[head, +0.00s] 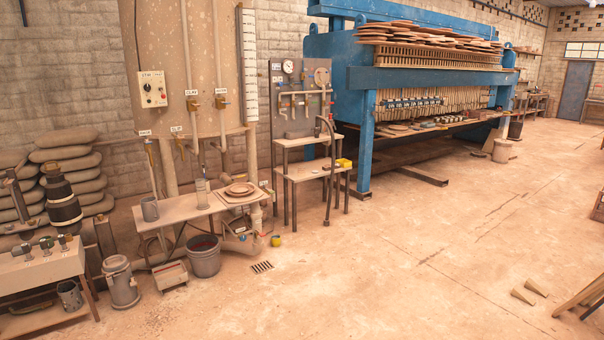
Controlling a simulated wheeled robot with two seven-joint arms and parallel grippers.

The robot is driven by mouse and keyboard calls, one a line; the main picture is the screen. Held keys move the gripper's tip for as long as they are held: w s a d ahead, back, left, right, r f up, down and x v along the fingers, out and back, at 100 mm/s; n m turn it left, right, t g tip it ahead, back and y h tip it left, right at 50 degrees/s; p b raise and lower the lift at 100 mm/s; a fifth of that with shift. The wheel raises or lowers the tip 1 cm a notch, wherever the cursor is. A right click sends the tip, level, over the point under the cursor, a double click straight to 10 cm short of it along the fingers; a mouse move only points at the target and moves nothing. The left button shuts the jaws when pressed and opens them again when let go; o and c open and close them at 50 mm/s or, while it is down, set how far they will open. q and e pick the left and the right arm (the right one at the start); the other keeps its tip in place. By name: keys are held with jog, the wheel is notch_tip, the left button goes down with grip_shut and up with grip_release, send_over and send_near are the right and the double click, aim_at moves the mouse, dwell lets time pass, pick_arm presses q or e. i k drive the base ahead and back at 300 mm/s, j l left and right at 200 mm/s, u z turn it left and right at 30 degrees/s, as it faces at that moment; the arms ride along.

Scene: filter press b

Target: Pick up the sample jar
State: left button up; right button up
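No object here is clearly marked as the sample jar. A clear upright cylinder (202,193) stands on the low bench (174,212) left of centre, in front of the large tank. Several small dark-topped items (46,247) stand in a row on a pale stand (40,270) at the far left; they are too small to tell whether they are jars. A grey metal cup (150,209) stands at the left end of the low bench. Neither of my grippers shows in the head view.
The floor (400,260) at centre right is mostly clear.

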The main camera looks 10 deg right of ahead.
aim_at(301, 169)
jog(key=i+l+z, duration=0.2)
jog(key=i, duration=0.3)
jog(key=i+z, duration=0.2)
jog(key=i, duration=0.3)
jog(key=i+z, duration=0.1)
jog(key=i, duration=3.05)
jog(key=i+l+u, duration=0.1)
jog(key=i+u, duration=0.2)
jog(key=i, duration=0.25)
jog(key=i+l+u, duration=0.25)
jog(key=i, duration=0.25)
jog(key=i+l+u, duration=0.3)
jog(key=i, duration=0.2)
